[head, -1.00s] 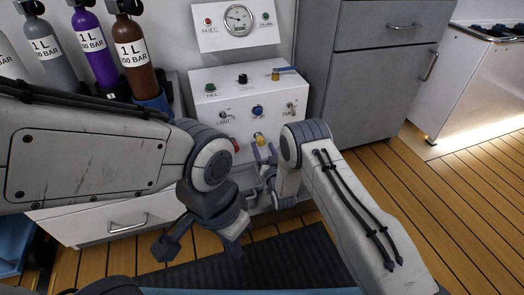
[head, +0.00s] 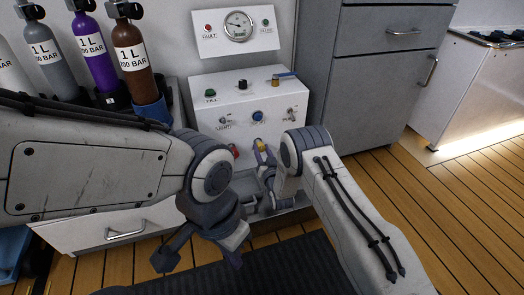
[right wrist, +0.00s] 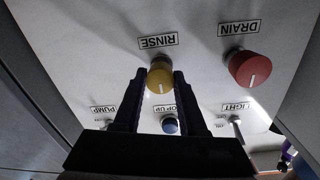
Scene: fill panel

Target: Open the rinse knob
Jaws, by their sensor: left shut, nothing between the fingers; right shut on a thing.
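The yellow rinse knob (head: 259,145) sits low on the front of the white control box. In the right wrist view the yellow rinse knob (right wrist: 160,80) is beside its RINSE label, which appears upside down, and its white mark points down the picture. My right gripper (head: 262,152) is shut on the knob, with one dark finger on each side of it; its fingers also show in the right wrist view (right wrist: 159,75). My left gripper (head: 235,260) is shut and empty, hanging low above the dark mat, away from the panel.
The red drain knob (right wrist: 249,67) is close beside the rinse knob. The blue pop-up button (right wrist: 170,126) and light switch (right wrist: 236,128) are near. Gas bottles (head: 133,50) stand at the upper left. A grey cabinet (head: 375,90) is to the right; wooden floor (head: 440,200) is clear there.

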